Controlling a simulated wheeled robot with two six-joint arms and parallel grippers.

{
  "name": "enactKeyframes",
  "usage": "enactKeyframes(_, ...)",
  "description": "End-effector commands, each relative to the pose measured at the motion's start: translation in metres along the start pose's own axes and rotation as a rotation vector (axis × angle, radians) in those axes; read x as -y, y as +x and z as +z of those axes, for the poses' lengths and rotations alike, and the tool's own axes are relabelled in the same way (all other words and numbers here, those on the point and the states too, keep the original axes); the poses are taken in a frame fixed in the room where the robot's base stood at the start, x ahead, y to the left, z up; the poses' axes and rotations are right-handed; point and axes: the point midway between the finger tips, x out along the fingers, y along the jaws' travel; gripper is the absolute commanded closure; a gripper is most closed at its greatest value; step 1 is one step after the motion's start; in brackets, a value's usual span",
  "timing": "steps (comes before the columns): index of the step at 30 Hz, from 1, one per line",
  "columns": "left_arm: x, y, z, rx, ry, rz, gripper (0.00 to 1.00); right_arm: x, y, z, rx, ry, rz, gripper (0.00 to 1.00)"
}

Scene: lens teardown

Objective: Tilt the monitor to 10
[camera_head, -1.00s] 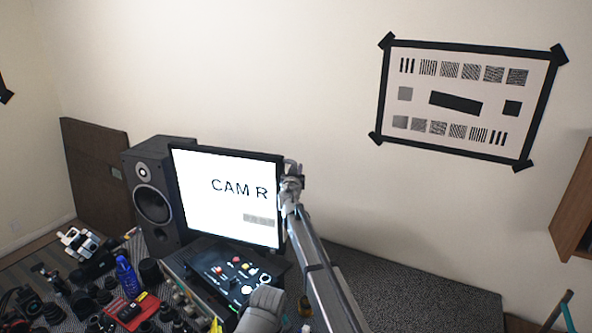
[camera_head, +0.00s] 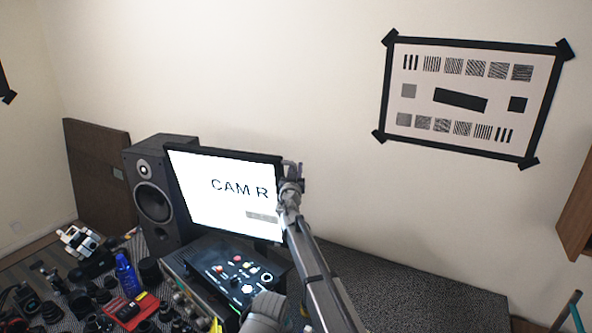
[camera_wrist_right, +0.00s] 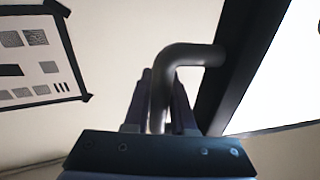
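The monitor (camera_head: 215,192) stands upright with a slight lean, its white screen reading "CAM R" above a small grey box too faint to read. My right gripper (camera_head: 291,172) is at the monitor's upper right edge. In the right wrist view, a bent grey handle (camera_wrist_right: 190,54) joins the monitor's dark frame (camera_wrist_right: 240,65). The fingers of my right gripper (camera_wrist_right: 161,100) are on both sides of the handle and look closed on it. The monitor's stand is mostly hidden behind the control panel.
A black speaker (camera_head: 152,200) stands just left of the monitor. A control panel (camera_head: 235,278) with lit buttons lies in front. Lens parts and a blue bottle (camera_head: 126,273) crowd the lower left. The dark tabletop right of my arm (camera_head: 420,290) is clear. A test chart (camera_head: 470,98) hangs behind.

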Motion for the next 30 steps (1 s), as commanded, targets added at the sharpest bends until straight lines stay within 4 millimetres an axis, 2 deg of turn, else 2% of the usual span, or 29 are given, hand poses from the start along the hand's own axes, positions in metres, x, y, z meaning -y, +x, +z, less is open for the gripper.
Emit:
enactKeyframes(1, 0.0, 0.0, 0.0, 0.0, 0.0, 0.0, 1.0, 0.0, 0.0, 0.0, 0.0, 0.0, 0.0, 0.7)
enactKeyframes(7, 0.0, 0.0, 0.0, 0.0, 0.0, 0.0, 1.0, 0.0, 0.0, 0.0, 0.0, 0.0, 0.0, 0.48)
enactKeyframes(15, 0.0, 0.0, 0.0, 0.0, 0.0, 0.0, 1.0, 0.0, -0.001, 0.0, 0.0, -0.001, 0.001, 0.48)
enactKeyframes(19, 0.0, 0.002, 0.0, 0.0, 0.0, 0.0, 1.0, -0.001, -0.007, 0.0, 0.0, -0.001, 0.001, 0.48)
enactKeyframes(23, 0.0, 0.004, 0.0, 0.0, 0.0, 0.0, 1.0, -0.001, -0.022, 0.001, 0.0, 0.0, 0.0, 0.48)
enactKeyframes(30, -0.001, 0.012, -0.001, 0.0, -0.001, 0.0, 1.0, -0.001, -0.063, 0.001, 0.0, -0.001, -0.001, 0.48)
